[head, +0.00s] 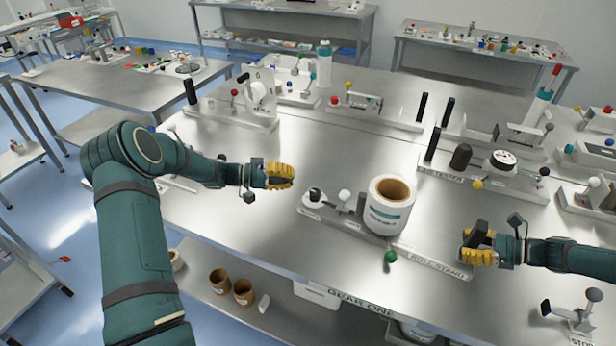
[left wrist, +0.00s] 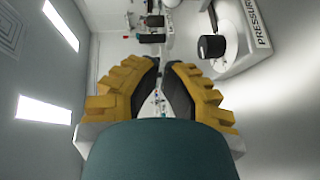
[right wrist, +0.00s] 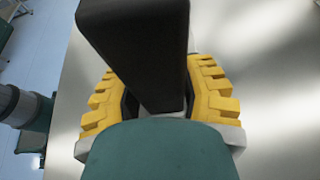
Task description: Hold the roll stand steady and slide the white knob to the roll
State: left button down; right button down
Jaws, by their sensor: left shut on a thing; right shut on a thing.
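The roll stand (head: 405,252) is a long low white base near the table's front edge. A large white roll (head: 390,222) with a brown core stands upright on it. My right gripper (head: 478,243) is shut on the black handle (right wrist: 145,45) at the stand's right end. My left gripper (head: 280,176) is in the air left of the knob, touching nothing I can see. Its fingers are close, with a narrow gap and nothing visible between them.
A green ball (head: 390,257) sticks out at the stand's front. A black-topped piece (head: 315,195) is at its left end. Other white fixtures with black posts, such as one with a black cylinder (head: 460,156), stand behind. Bare table lies between the left gripper and the back fixtures.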

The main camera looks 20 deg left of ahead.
jog(key=shift+d+f, duration=0.1)
jog(key=shift+f, duration=0.05)
dwell(0.8)
jog(key=shift+c, duration=2.4)
grip_release()
jog(key=shift+r, duration=0.2)
jog(key=v, duration=1.2)
jog(key=shift+r, duration=0.1)
